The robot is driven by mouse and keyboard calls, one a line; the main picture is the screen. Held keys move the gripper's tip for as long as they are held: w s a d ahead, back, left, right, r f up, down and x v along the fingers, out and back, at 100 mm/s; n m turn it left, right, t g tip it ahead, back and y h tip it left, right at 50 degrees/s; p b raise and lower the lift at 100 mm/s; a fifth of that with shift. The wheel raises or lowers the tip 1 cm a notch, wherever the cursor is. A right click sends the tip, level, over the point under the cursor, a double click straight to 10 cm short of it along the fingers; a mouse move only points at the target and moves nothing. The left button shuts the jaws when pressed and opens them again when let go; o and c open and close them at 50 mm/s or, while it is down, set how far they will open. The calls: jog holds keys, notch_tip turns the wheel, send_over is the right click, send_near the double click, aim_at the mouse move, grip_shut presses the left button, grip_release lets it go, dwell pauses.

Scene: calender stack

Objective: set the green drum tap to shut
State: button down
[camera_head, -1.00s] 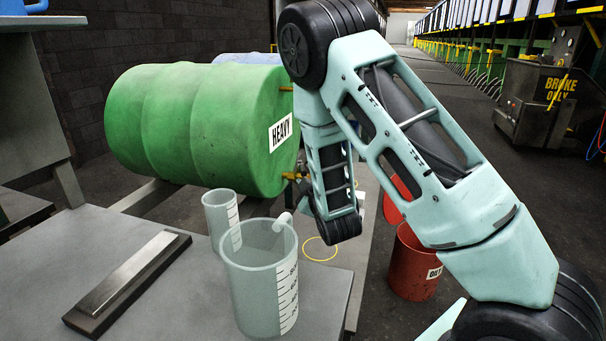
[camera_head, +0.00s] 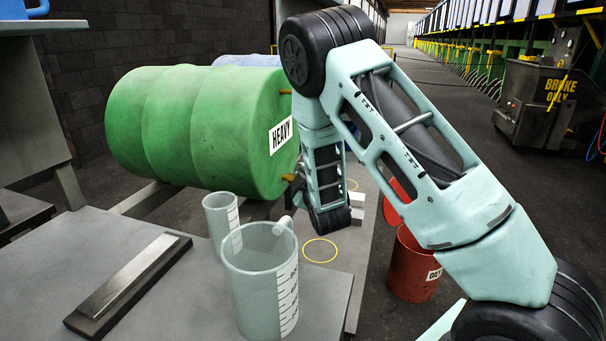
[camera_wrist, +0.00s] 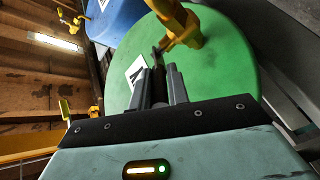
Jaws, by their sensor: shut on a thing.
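The green drum (camera_head: 205,125) lies on its side with a HEAVY label on its end. Its yellow tap (camera_head: 288,178) sits low on that end, mostly hidden behind my wrist in the head view. In the wrist view the yellow tap (camera_wrist: 181,24) stands out from the green face (camera_wrist: 225,70), with a dark lever reaching toward my fingers. My gripper (camera_wrist: 160,75) is shut on the dark lever, as far as the view shows. The lever's exact angle against the tap body is hard to tell.
A large clear jug (camera_head: 260,285) and a smaller one (camera_head: 220,217) stand on the grey table (camera_head: 190,300) in front. A metal bar (camera_head: 130,280) lies left of them. A red bucket (camera_head: 412,265) stands right. A blue drum (camera_head: 248,60) lies behind.

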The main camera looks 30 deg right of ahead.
jog(key=shift+w+a+r+m+g+h, duration=0.1)
jog(key=shift+w+a+m+g+h, duration=0.25)
jog(key=shift+m+g+h, duration=0.65)
jog(key=shift+w+a+r+m+g+h, duration=0.1)
jog(key=shift+w+a+m+g+h, duration=0.25)
jog(key=shift+m+h, duration=0.7)
jog(key=shift+w+a+m+g+h, duration=0.3)
jog(key=shift+m+g+h, duration=0.35)
jog(key=shift+h, duration=0.8)
jog(key=shift+s, duration=0.1)
jog(key=c, duration=1.4)
grip_release()
jog(key=shift+f, duration=0.1)
jog(key=shift+a, duration=0.1)
jog(key=v, duration=0.7)
jog(key=shift+s+a, duration=0.15)
